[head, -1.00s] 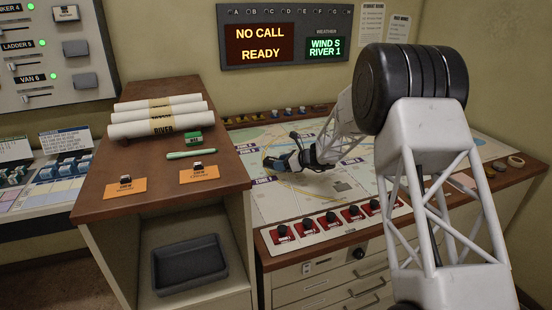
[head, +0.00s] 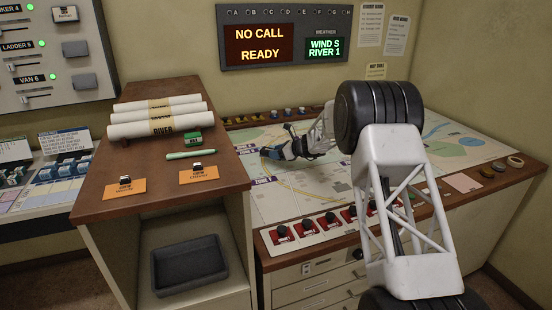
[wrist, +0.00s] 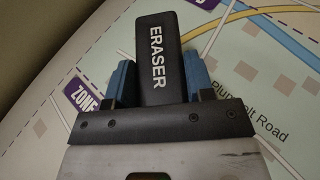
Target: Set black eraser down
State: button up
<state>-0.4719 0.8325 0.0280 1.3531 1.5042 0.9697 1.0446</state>
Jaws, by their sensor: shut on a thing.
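The black eraser (wrist: 151,50), with white ERASER lettering, is held between the blue fingers of my gripper (wrist: 157,82) in the wrist view. It sticks out past the fingertips, over the printed map. In the head view my gripper (head: 281,149) is low over the left part of the map table (head: 325,190). The eraser is too small and dark there to tell apart from the gripper. I cannot tell whether the eraser touches the map.
A wooden cabinet (head: 104,208) stands left of the map, with rolled maps (head: 158,120), a green box (head: 193,138) and a green marker (head: 190,155) on top. Red switches (head: 308,226) line the map's front edge.

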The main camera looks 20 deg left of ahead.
jog(key=shift+w+a+f, duration=0.15)
jog(key=shift+w+a, duration=0.4)
jog(key=shift+w, duration=0.35)
jog(key=shift+f, duration=1.7)
jog(key=shift+f, duration=0.15)
jog(key=o, duration=0.9)
jog(key=shift+d, duration=0.1)
jog(key=shift+v, duration=5.95)
